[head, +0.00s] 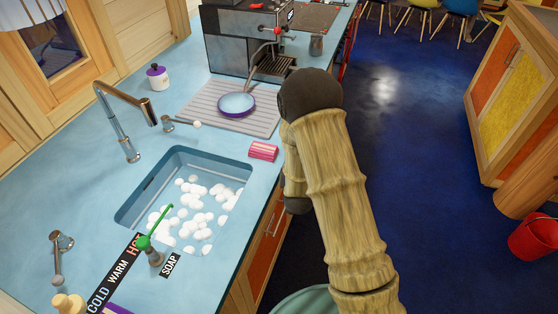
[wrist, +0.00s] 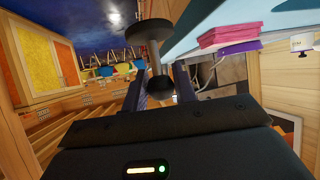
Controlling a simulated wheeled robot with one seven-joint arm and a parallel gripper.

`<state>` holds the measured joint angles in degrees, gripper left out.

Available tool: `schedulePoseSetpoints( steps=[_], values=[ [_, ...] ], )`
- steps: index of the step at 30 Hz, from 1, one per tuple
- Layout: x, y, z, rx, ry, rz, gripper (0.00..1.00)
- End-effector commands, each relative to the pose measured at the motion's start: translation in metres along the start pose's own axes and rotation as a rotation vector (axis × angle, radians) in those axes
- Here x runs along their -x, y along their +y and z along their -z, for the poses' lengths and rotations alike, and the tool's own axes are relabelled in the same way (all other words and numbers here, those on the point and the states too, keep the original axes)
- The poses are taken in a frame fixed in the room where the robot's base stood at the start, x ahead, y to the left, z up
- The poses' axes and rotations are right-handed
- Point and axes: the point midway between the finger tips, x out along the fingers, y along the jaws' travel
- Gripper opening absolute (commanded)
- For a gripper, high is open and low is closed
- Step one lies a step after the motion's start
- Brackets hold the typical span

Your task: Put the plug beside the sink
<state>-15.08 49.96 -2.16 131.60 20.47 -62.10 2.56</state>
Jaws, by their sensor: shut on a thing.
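In the wrist view my gripper (wrist: 159,80) is shut on a dark grey plug (wrist: 155,29), which has a wide round disc, a thin stem and a smaller rounded end between the fingers. The plug is in the air, close to the counter edge. In the head view my own arm hides the gripper and plug. The sink (head: 152,188) is a blue basin set in the light blue counter (head: 88,195). White foam balls (head: 195,212) lie in it, so its drain is hidden. My arm is to the right of the sink.
A pink sponge (head: 263,151) lies on the counter by the sink's upper right corner. A tap (head: 122,130) stands behind the sink. A plate (head: 236,104) sits on a grey drying mat, with a coffee machine (head: 240,40) beyond.

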Motion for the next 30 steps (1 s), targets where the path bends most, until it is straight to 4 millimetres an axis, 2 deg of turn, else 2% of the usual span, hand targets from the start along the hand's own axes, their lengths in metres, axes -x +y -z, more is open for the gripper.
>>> schedulePoseSetpoints(
  steps=[1, 6, 12, 15, 19, 30],
  values=[
    [-0.006, 0.014, -0.017, 0.01, -0.007, 0.009, 0.05],
    [-0.024, 0.043, -0.081, 0.043, -0.008, 0.075, 0.05],
    [-0.04, 0.056, -0.135, 0.061, -0.002, 0.109, 0.05],
    [-0.045, 0.059, -0.152, 0.066, -0.001, 0.117, 0.05],
    [-0.048, 0.061, -0.161, 0.069, 0.001, 0.123, 0.05],
    [-0.047, 0.062, -0.16, 0.069, 0.002, 0.122, 0.05]
  ],
)
